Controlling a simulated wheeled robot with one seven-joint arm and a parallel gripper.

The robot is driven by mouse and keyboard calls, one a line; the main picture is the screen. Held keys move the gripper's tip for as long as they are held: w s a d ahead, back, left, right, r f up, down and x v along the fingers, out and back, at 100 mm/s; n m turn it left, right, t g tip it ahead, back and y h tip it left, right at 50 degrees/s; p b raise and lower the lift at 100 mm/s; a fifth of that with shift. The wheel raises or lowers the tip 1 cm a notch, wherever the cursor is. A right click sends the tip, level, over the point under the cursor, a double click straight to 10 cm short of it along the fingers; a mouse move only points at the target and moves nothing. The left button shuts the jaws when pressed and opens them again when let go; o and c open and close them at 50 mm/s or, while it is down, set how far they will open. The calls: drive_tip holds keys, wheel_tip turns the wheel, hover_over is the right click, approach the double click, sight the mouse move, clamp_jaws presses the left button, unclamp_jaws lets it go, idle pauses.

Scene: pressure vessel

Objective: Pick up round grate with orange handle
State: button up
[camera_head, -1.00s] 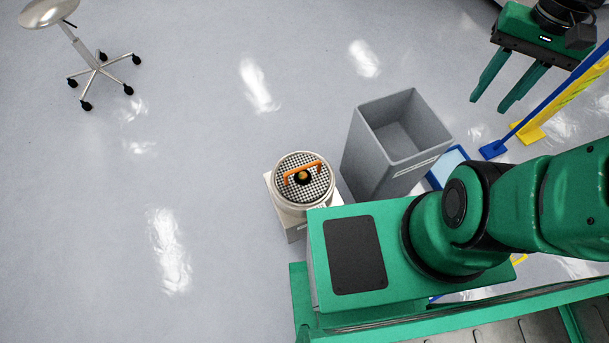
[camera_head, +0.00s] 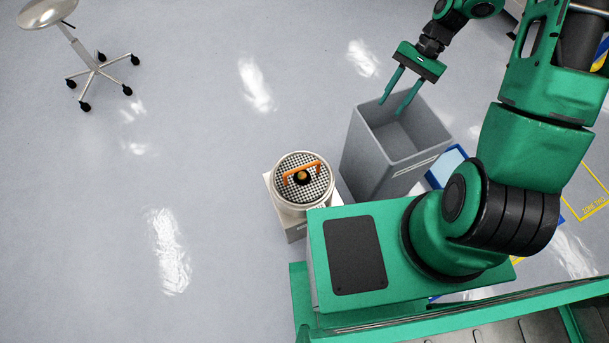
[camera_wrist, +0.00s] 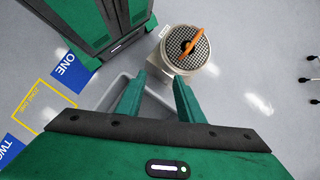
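The round grate (camera_head: 313,188) is a perforated disc with an orange handle (camera_head: 301,171) arched over it. It sits in the top of a pale round vessel (camera_head: 303,206) on a light base on the floor. In the wrist view the grate (camera_wrist: 202,52) and its handle (camera_wrist: 194,41) show beyond the fingertips, right of centre. My gripper (camera_head: 398,94) is open and empty, up and to the right of the grate, over the back of the grey bin. Its two fingers also show apart in the wrist view (camera_wrist: 156,82). Nothing hides the grate.
A grey open bin (camera_head: 372,157) stands right beside the vessel. Blue floor panels and yellow floor markings (camera_head: 587,192) lie at the right. A wheeled stool (camera_head: 85,55) stands at the far left. The floor left of the vessel is clear.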

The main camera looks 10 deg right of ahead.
drive_tip(key=w+a+f+m+y, duration=0.1)
drive_tip(key=a+f+y, duration=0.1)
drive_tip(key=a+f, duration=0.3)
drive_tip(key=a+f+m+y, duration=0.1)
drive_tip(key=a+f+y, duration=0.15)
drive_tip(key=f, duration=0.55)
drive_tip(key=m+y, duration=0.4)
approach(302, 167)
drive_tip(key=x, duration=0.3)
drive_tip(key=w+x, duration=0.1)
drive_tip(key=shift+s+a+f, duration=0.15)
drive_tip(key=shift+a+f, duration=0.2)
drive_tip(key=shift+h, duration=0.25)
drive_tip(key=shift+s+x, duration=0.2)
drive_tip(key=shift+x, duration=2.5)
drive_tip(key=shift+d, duration=0.1)
clamp_jaws()
drive_tip(key=shift+w+r, duration=0.1)
